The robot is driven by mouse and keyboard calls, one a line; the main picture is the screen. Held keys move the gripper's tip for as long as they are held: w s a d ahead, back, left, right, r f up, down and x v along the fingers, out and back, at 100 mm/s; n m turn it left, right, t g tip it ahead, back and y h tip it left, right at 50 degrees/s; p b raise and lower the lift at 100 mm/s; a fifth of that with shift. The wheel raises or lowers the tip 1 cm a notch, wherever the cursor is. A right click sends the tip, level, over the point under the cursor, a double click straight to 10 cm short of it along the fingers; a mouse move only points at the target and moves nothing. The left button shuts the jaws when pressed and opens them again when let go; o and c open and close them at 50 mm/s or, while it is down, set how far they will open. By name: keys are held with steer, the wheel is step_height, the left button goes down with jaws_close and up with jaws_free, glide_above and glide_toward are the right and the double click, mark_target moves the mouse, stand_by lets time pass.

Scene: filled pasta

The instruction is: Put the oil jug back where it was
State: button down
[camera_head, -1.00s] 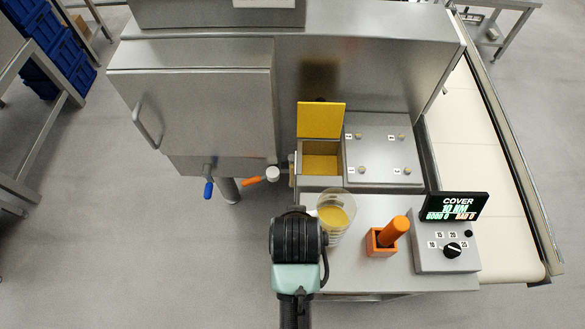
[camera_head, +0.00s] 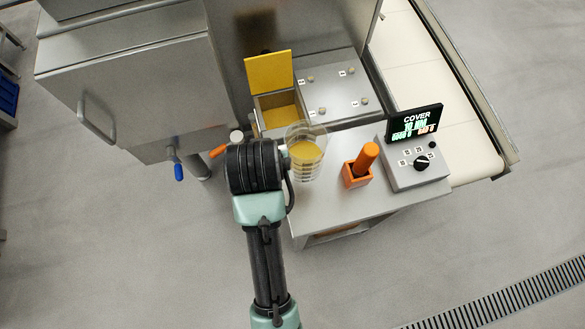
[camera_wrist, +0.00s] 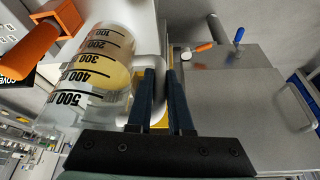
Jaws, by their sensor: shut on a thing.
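The oil jug (camera_head: 306,160) is a clear measuring jug with yellow oil in it, at the left part of the steel side table (camera_head: 330,205). In the wrist view the jug (camera_wrist: 97,68) shows black marks from 100 to 500 and its white handle (camera_wrist: 153,75). My gripper (camera_wrist: 160,72) is shut on this handle. In the head view my wrist hides the fingers. I cannot tell whether the jug's base touches the table.
A yellow-lidded open box (camera_head: 270,75) with yellow contents stands behind the jug. Right of it are an orange holder with an orange-handled tool (camera_head: 358,170) and a dial box with display (camera_head: 415,150). A conveyor (camera_head: 430,95) runs along the right. Valve handles (camera_head: 179,172) stick out at left.

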step_height(320, 180, down, 10)
steer(key=shift+p, duration=0.4)
steer(key=c, duration=0.8)
jaws_free()
steer(key=shift+f, duration=0.1)
steer(key=shift+c, duration=0.2)
